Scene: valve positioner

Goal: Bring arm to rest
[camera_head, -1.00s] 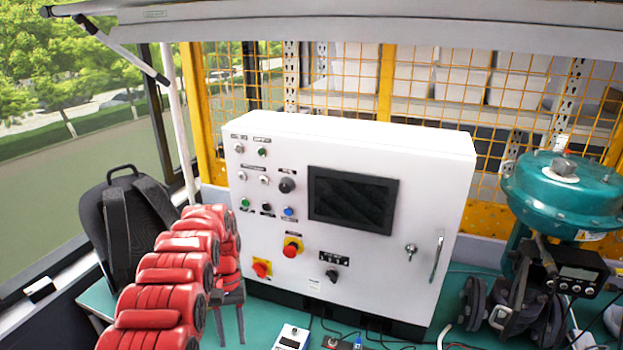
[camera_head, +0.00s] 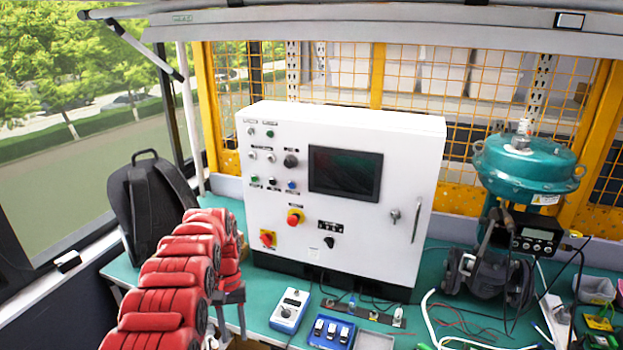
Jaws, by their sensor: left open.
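My left arm, red and segmented, comes in from the lower left. My left gripper (camera_head: 230,312) is grey, at the arm's end, with its fingers pointing down and apart. It is empty and sits near the front edge of the green table (camera_head: 240,290), left of a small white and blue device (camera_head: 290,309). The white control cabinet (camera_head: 345,190) stands upright behind it, with a dark screen, buttons and two red knobs. My right gripper is not in view.
A teal valve actuator (camera_head: 528,165) with a positioner display (camera_head: 535,236) stands at the right. A blue switch box (camera_head: 331,331), cables and small trays (camera_head: 596,290) lie on the table's front. A black backpack (camera_head: 150,205) leans at the left by the window. A yellow mesh wall (camera_head: 410,90) closes the back.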

